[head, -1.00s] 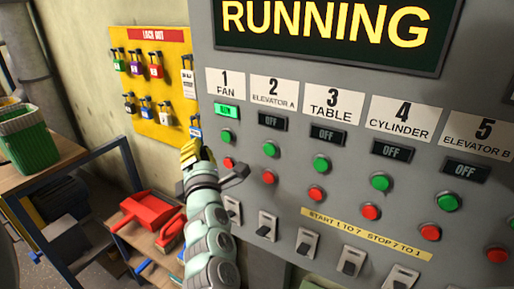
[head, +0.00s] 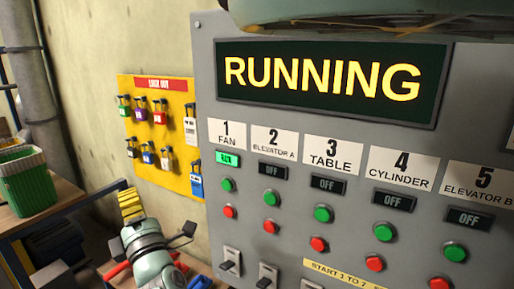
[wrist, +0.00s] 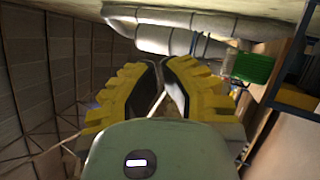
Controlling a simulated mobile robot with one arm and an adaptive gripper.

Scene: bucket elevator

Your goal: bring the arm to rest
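My gripper (head: 131,203) is at the lower left of the head view, its yellow fingers pointing up, left of the grey control panel (head: 207,130) and apart from its buttons. In the wrist view my gripper (wrist: 162,72) has its two yellow, black-padded fingers brought together at the tips, with nothing seen between them. The panel display (head: 322,82) reads RUNNING. The label 1 FAN (head: 227,134) has a lit green indicator (head: 227,159) below it. The indicators for 2 to 5 read OFF.
A yellow lockout board (head: 160,180) with several padlocks hangs on the wall behind my gripper. A green bin (head: 27,183) stands on a wooden-topped table at the left. Red items (head: 117,271) lie low near my arm. Pipes (wrist: 185,38) show in the wrist view.

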